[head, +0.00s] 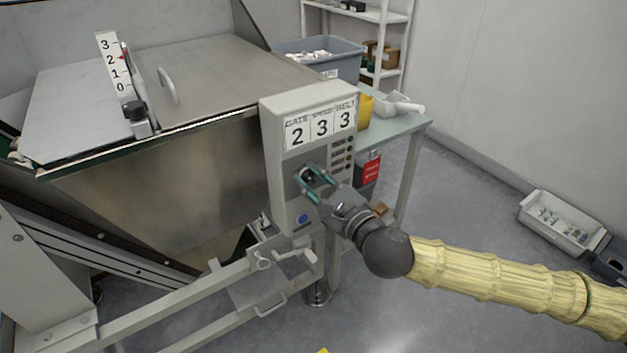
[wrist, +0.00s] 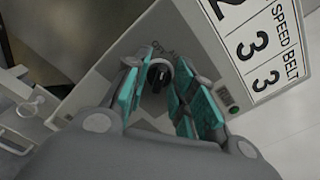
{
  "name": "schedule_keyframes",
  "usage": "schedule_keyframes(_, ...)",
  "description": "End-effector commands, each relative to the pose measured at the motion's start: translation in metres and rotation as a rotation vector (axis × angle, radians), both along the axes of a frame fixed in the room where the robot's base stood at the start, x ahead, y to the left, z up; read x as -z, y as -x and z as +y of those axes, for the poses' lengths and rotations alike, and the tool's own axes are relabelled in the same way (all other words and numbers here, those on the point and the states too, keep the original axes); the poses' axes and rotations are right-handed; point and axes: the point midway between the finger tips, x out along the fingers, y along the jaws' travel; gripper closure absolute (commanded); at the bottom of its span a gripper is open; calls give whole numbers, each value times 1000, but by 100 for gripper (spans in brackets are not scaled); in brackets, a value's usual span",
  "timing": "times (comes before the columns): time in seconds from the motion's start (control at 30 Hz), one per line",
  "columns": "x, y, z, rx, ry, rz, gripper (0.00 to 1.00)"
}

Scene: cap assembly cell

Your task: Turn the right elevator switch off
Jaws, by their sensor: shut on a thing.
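A grey control box (head: 285,160) stands at the right end of the big metal hopper. A black rotary switch (head: 307,173) is on its front face, below the number cards. In the wrist view the black switch knob (wrist: 158,76) shows between the teal finger pads, with a partly hidden label above it that seems to begin with "OFF". My gripper (head: 315,179) is at the box face, its fingers on either side of the knob and shut on it. The pads cover parts of the switch surround. I cannot read the knob's exact setting.
Number cards (head: 320,126) show 2, 3, 3, with small indicators below them. A blue button (head: 303,219) is lower on the box. A red tag (head: 371,169) and a green-topped table (head: 405,128) are to the right.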

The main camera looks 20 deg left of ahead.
Motion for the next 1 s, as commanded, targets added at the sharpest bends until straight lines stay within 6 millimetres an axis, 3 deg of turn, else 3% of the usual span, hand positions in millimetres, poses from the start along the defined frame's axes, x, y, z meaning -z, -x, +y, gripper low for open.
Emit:
schedule_keyframes(0.4,-1,0,0,-1,105,-171,98)
schedule_keyframes(0.83,0,0,0,1,119,-192,98)
schedule_keyframes(0.87,0,0,0,1,119,-192,69)
schedule_keyframes(0.93,0,0,0,1,118,-192,56)
schedule_keyframes(1.0,0,0,0,1,118,-192,53)
